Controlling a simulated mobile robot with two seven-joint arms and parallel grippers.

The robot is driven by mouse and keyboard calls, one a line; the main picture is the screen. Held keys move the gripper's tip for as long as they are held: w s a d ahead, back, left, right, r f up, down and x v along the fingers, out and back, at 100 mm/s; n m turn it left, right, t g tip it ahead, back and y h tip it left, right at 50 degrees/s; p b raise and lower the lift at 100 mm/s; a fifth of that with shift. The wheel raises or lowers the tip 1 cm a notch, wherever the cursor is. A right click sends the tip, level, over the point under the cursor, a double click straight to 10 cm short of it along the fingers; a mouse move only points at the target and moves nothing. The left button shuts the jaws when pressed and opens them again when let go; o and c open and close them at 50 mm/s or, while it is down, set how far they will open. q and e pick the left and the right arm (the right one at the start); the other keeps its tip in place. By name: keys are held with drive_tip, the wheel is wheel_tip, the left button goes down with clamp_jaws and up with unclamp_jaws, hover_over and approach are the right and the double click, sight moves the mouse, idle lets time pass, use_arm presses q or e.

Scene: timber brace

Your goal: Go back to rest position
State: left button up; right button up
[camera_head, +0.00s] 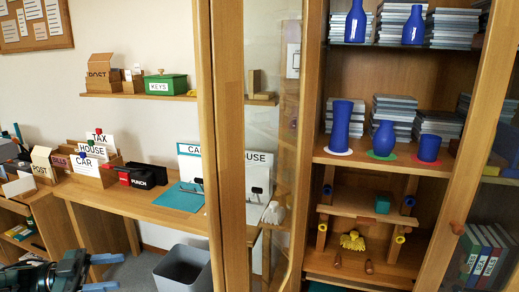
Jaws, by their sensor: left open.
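My left gripper (103,272) is at the bottom left corner of the head view, in front of the desk and low down. Its two fingers are apart and nothing shows between them. My right gripper is not in the head view. In the open cabinet, a timber frame (365,213) with two uprights and a cross board stands in the lower compartment, with blue and yellow round pieces at its sides. A teal block (382,203) sits on the board. A yellow object (352,241) and two small brown pegs lie below. My gripper is far from all these.
A wooden desk (150,208) holds card boxes, a black punch and a teal mat. A grey bin (183,268) stands on the floor before it. Open cabinet doors with wooden frames (213,150) stand either side of the shelves. Blue vases (383,138) stand on the middle shelf.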

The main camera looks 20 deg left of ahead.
use_arm(q)
drive_tip(key=w+d+f+n+t+y, duration=0.2)
drive_tip(key=d+f+n+y, duration=0.7)
drive_tip(key=d+f, duration=1)
drive_tip(key=s+d+r+n+g+y, duration=0.1)
drive_tip(key=s+d+r+g+y, duration=0.25)
drive_tip(key=s+d+g, duration=0.2)
drive_tip(key=s+d+r+n+g+y, duration=0.1)
drive_tip(key=s+d+r+g+y, duration=0.1)
drive_tip(key=s+d+r+g, duration=0.35)
drive_tip(key=w+d+f+t+h+p, duration=0.3)
drive_tip(key=d+t, duration=0.3)
drive_tip(key=t, duration=0.2)
drive_tip(key=shift+w+d+f+m+t+p, duration=0.35)
drive_tip(key=shift+w+f+p, duration=0.2)
drive_tip(key=shift+w+p, duration=0.2)
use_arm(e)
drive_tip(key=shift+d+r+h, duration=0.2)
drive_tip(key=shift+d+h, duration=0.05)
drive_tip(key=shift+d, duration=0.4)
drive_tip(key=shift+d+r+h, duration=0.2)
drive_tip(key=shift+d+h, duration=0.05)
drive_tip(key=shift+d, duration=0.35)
use_arm(q)
drive_tip(key=shift+h, duration=0.25)
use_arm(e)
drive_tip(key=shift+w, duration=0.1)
